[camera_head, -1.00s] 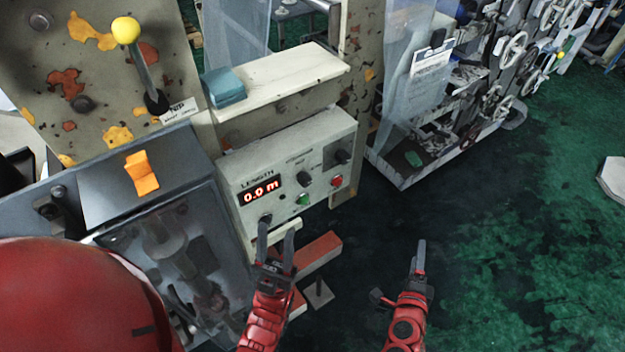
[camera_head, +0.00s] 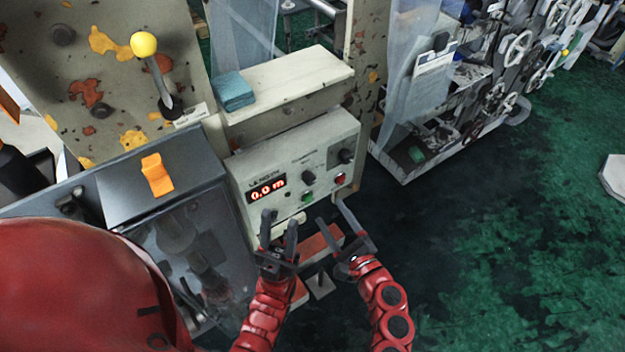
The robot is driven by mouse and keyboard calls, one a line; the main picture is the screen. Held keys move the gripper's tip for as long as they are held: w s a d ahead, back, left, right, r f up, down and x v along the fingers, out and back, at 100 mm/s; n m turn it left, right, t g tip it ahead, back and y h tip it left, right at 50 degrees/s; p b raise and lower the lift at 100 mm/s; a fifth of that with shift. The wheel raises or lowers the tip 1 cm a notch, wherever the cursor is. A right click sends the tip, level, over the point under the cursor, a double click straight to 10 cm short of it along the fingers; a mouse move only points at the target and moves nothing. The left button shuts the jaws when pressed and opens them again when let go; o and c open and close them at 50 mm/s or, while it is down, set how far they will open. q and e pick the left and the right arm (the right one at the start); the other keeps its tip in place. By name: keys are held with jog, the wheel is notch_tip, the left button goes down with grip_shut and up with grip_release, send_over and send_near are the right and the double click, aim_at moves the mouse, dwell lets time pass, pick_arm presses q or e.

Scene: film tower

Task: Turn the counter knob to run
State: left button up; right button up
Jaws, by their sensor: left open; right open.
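The counter box (camera_head: 300,150) is a pale grey panel with a red display (camera_head: 266,188) reading "0.0 m" under the label LENGTH. A dark knob (camera_head: 308,177) sits in the middle of the panel, and a larger dark knob (camera_head: 346,156) at its upper right. Below them are a green button (camera_head: 307,197) and a red button (camera_head: 340,179). My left gripper (camera_head: 279,226) is open and empty in front of the panel's lower left. My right gripper (camera_head: 332,216) is open and empty below the panel's right part. The knob labels are too small to read.
A beige shelf (camera_head: 300,85) with a folded blue cloth (camera_head: 233,90) stands above the box. A red block (camera_head: 320,243) lies below. Green floor (camera_head: 520,240) is open at right.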

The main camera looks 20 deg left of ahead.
aim_at(311, 183)
jog(key=p+x, duration=0.2)
jog(key=x, duration=0.7)
jog(key=shift+x, duration=0.95)
jog(key=shift+f, duration=0.1)
grip_shut()
